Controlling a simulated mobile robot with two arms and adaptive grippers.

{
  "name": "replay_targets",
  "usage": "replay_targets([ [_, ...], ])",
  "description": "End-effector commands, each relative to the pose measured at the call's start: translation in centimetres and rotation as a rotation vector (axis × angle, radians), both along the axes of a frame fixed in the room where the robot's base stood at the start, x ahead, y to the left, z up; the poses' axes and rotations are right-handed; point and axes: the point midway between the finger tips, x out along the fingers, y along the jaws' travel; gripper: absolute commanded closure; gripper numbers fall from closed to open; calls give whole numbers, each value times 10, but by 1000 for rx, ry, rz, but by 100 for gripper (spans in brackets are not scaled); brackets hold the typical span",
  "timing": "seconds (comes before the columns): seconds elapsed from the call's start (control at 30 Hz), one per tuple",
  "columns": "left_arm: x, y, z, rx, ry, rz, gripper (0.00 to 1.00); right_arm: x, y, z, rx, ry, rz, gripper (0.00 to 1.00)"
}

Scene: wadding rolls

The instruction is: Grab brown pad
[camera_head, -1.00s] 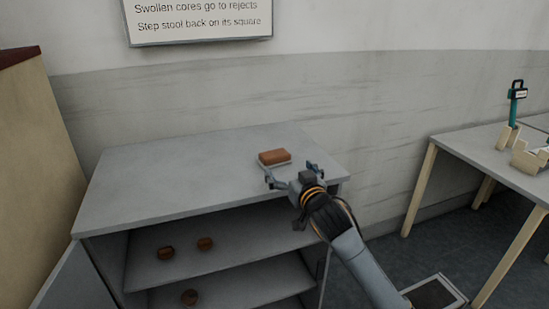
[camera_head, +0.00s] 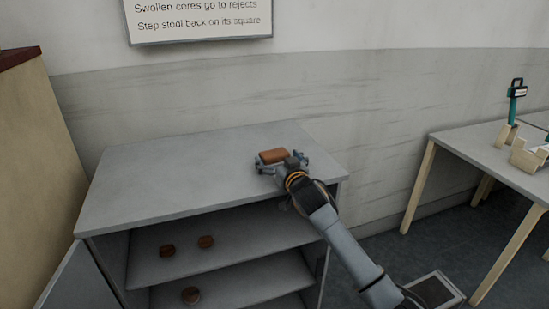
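The brown pad (camera_head: 273,155) is a small reddish-brown block lying on the grey cabinet top (camera_head: 170,180), toward its right side. My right gripper (camera_head: 279,160) comes from the lower right and is at the pad. Its fingers are spread, one at the pad's left edge and one at its right. I cannot tell whether they touch it. The gripper's body hides the pad's near right part. My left gripper is not in view.
Several round brown pieces (camera_head: 206,242) lie on the shelves inside the open cabinet. A cabinet door (camera_head: 78,283) stands open at lower left. A table (camera_head: 470,145) with a teal tool (camera_head: 513,105) stands at right. The left of the cabinet top is clear.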

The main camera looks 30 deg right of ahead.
Motion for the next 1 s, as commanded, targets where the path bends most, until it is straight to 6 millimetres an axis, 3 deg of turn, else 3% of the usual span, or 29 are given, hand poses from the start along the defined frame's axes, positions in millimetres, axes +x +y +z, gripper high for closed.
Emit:
replay_targets([
  [0.03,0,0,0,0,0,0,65,0,0,0,0,0,0,8],
  [0.23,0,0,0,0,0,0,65,0,0,0,0,0,0,49],
  [0.27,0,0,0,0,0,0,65,0,0,0,0,0,0,50],
  [0.57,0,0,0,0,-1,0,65,0,0,2,0,-1,0,51],
  [0.77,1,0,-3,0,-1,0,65,0,0,17,-2,-6,1,51],
  [1.0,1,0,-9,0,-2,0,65,-47,12,12,0,0,2,51],
])
